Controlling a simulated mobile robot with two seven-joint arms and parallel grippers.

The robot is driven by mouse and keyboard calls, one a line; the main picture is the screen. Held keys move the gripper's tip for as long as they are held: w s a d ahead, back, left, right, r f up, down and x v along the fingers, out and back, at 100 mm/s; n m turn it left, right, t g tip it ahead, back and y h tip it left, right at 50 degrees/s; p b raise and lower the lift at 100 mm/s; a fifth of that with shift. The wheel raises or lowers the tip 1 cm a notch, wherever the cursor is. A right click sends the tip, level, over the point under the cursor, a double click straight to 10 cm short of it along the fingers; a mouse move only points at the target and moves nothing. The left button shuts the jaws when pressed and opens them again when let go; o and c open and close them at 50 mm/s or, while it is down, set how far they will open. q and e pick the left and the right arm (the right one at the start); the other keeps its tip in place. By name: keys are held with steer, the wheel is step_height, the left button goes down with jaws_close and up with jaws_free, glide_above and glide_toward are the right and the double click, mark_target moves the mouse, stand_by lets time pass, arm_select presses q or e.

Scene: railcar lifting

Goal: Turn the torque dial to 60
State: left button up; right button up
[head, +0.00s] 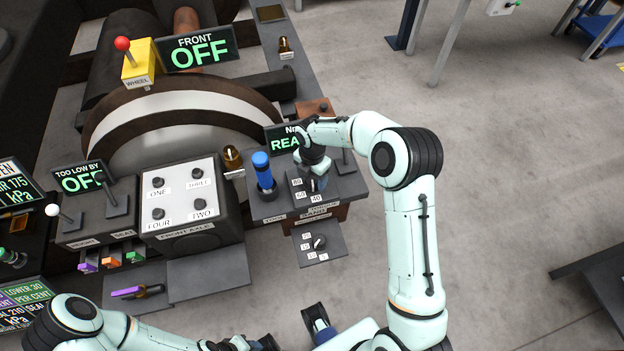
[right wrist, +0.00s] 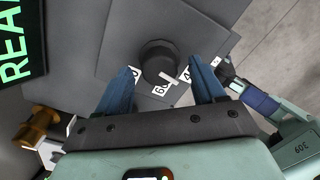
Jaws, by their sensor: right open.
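The torque dial (right wrist: 157,58) is a round black knob with a white pointer on a grey panel. In the right wrist view its pointer lies between the 60 label (right wrist: 161,89) and the 40 label (right wrist: 185,74), and a third label is partly hidden by the left finger. My right gripper (right wrist: 165,83) is open, with one blue finger on each side of the knob and visible gaps to it. In the head view, my right gripper (head: 316,178) is over the dial panel and partly hides the knob. My left arm is at the lower left; its gripper state is unclear.
A blue-handled lever (head: 263,170) stands just left of the dial panel. A smaller dial (head: 319,242) sits on a lower plate in front. The READY display (head: 282,140) is behind. A four-button box (head: 190,200) is further left. Open floor lies to the right.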

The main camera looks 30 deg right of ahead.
steer(key=shift+f, duration=0.95)
steer(key=shift+c, duration=0.4)
steer(key=c, duration=1)
steer(key=shift+m, duration=0.4)
steer(key=m, duration=0.5)
steer(key=shift+m+b, duration=0.3)
steer(key=shift+b, duration=0.1)
steer(key=m, duration=0.5)
steer(key=shift+b, duration=0.3)
steer(key=shift+m, duration=0.4)
